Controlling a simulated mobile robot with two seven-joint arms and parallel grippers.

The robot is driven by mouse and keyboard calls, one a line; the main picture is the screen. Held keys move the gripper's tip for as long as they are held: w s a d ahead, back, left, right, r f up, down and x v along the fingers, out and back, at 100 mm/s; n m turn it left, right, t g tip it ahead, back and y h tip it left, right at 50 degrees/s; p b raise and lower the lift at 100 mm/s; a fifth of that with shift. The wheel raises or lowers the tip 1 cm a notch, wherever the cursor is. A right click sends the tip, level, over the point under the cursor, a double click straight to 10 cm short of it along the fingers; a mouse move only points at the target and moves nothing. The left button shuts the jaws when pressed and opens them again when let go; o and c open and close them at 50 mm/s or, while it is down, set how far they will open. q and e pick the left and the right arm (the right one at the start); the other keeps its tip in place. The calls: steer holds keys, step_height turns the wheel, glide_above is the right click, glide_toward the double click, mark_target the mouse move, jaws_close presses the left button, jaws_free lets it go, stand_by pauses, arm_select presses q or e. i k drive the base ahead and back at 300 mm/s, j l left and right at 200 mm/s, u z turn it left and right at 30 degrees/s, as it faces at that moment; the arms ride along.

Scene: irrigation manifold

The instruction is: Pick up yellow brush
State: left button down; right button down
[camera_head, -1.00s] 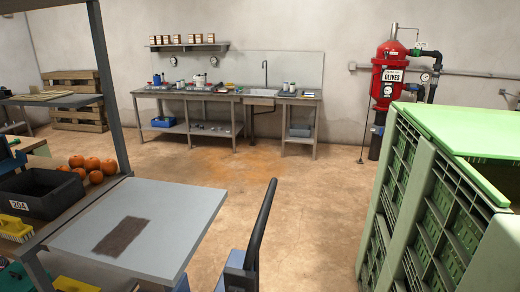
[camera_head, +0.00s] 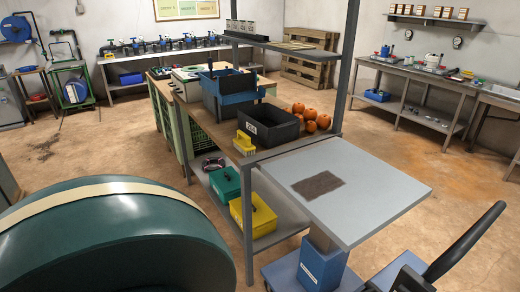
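The yellow brush (camera_head: 244,144) sits at the near edge of the wooden bench top, just left of the black crate (camera_head: 268,126). It looks like a small yellow block with a handle on top and pale bristles below. Its finer details are too small to make out. Neither my left nor my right gripper is in view, so nothing of mine is seen near the brush.
Orange pumpkins (camera_head: 310,117) lie right of the crate. A grey table (camera_head: 375,180) with a dark patch stands in front. A large dark green drum (camera_head: 115,240) fills the lower left. Green (camera_head: 225,184) and yellow (camera_head: 262,214) boxes sit on the lower shelf. Bare floor lies between drum and bench.

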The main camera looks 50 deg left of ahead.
mark_target(242, 144)
steer(key=u, duration=0.45)
steer(key=j+u, duration=0.1)
steer(key=u, duration=0.8)
steer(key=i+j+u, duration=0.1)
steer(key=u, duration=0.4)
